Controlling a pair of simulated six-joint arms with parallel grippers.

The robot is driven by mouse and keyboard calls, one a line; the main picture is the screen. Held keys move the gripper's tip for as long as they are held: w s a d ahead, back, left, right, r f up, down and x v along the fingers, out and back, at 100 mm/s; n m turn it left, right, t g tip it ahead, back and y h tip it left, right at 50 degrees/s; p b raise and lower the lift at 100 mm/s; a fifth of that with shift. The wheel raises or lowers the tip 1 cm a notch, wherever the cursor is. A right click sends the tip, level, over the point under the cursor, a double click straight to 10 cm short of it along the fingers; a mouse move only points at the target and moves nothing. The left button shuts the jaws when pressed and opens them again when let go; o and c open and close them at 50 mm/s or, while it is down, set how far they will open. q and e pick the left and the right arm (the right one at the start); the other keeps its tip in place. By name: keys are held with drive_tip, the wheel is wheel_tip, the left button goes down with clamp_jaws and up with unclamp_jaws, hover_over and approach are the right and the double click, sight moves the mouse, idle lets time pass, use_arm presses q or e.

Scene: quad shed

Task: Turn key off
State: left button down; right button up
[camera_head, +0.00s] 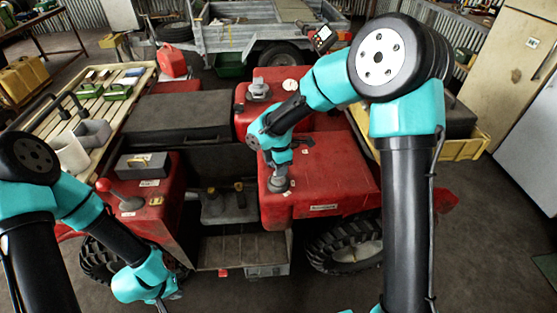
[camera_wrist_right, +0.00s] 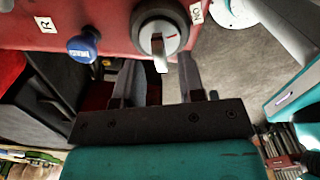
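In the head view my right gripper (camera_head: 279,180) is low over the red body, and the key is not clearly made out. My left gripper (camera_head: 165,298) is low at the front left, its fingers mostly hidden.
A blue knob (camera_wrist_right: 84,45) and an "R" label (camera_wrist_right: 45,24) are left of the switch. A red-knobbed lever (camera_head: 104,186) stands on the red vehicle's left side (camera_head: 160,200). A slatted rack (camera_head: 88,100) is behind it. The footwell (camera_head: 240,250) lies between the arms.

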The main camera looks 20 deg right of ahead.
drive_tip(key=shift+f, duration=1.05)
drive_tip(key=shift+c, duration=0.3)
clamp_jaws()
